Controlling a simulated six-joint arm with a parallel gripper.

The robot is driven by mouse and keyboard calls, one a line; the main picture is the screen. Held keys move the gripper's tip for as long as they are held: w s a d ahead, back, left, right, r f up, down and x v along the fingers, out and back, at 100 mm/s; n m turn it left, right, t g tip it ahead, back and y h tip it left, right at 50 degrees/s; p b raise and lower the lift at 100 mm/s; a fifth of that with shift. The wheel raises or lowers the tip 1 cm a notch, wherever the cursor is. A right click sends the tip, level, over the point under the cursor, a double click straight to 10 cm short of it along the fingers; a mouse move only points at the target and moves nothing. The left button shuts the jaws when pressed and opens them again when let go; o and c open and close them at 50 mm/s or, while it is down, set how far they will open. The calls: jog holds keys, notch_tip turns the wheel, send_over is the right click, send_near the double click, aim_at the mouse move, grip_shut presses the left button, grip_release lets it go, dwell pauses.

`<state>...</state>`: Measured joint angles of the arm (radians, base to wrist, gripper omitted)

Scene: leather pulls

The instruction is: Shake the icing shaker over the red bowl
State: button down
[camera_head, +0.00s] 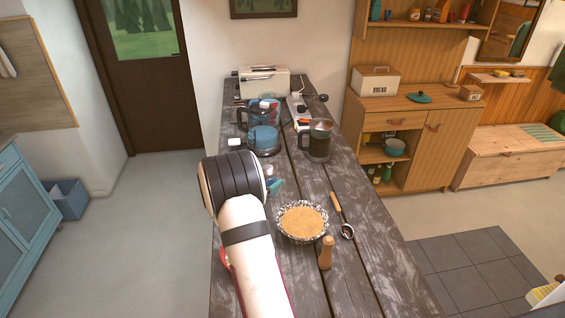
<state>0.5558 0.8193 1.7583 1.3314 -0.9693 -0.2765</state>
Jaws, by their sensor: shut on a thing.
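My arm (250,250) reaches in from the bottom edge and its thick black-banded joint (235,184) covers the left side of the table. My gripper is hidden behind the arm, so its jaws and anything in them do not show. A thin red edge (226,260) shows at the left of my arm; it may be the rim of the red bowl, whose rest is hidden. I cannot make out the icing shaker for certain. A small white and teal shape (275,187) peeks out right of the joint, too small to name.
A speckled bowl of orange-brown food (302,221) stands right of my arm, with a wooden mill (326,252) and a ladle (341,215) close by. Farther back are a dark mug-like vessel (315,142), a blue kettle (263,139) and a toaster (264,82). The table's front right is clear.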

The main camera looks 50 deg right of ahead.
jog(key=s+a+n+g+h, duration=0.1)
jog(key=s+a+n+g, duration=0.1)
jog(key=s+a+n, duration=0.1)
jog(key=s+a+f+n+g+h, duration=0.1)
jog(key=s+a+n+g, duration=0.1)
jog(key=a+n, duration=0.3)
jog(key=s+a+n+g+h, duration=0.1)
jog(key=s+a+n+g, duration=0.1)
jog(key=s+a+n, duration=0.2)
jog(key=shift+s+a+f, duration=0.1)
jog(key=shift+a+f, duration=0.1)
jog(key=shift+a, duration=0.6)
jog(key=shift+a+f, duration=0.2)
jog(key=shift+a, duration=0.6)
jog(key=shift+r+n+g+h, duration=0.4)
jog(key=shift+r+n, duration=0.3)
jog(key=shift+n, duration=0.3)
